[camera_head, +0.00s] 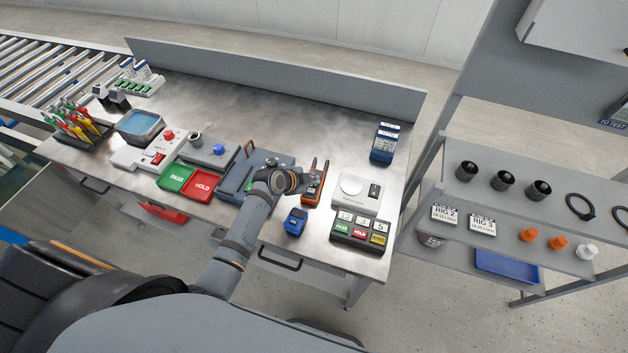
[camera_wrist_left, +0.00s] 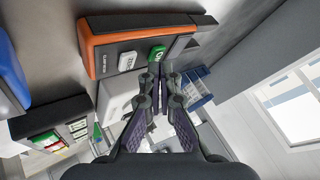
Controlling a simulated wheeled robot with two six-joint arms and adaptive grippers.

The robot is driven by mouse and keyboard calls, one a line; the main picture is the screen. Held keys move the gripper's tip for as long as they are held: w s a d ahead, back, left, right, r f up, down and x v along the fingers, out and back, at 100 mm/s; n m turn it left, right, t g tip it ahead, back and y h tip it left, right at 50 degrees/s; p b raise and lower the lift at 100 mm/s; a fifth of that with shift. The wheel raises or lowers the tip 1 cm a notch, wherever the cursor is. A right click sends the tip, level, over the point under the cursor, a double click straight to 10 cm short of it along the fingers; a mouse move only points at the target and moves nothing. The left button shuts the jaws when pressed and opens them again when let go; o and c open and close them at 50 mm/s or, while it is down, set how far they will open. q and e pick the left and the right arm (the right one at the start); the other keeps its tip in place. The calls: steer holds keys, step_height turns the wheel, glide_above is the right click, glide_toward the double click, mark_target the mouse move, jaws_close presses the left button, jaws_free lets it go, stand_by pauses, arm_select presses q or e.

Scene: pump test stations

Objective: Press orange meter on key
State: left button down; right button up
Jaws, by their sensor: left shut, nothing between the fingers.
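The orange meter (camera_head: 310,195) lies on the steel bench, partly hidden behind my left gripper (camera_head: 319,168). In the left wrist view the orange meter (camera_wrist_left: 110,44) fills the upper middle, with a dark face. A green key (camera_wrist_left: 157,53) and a grey-white key (camera_wrist_left: 130,62) sit side by side on that face. My left gripper (camera_wrist_left: 158,78) is shut and empty, its fingertips close to the green key. I cannot tell whether they touch it. My right gripper is not in view.
A blue meter (camera_head: 296,221) lies left of a white scale (camera_head: 356,193). A grey case (camera_head: 236,183) lies to the left.

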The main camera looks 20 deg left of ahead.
arm_select(q)
step_height(320, 180, up, 6)
steer(key=p, duration=0.5)
steer(key=shift+r, duration=0.1)
stand_by(0.4)
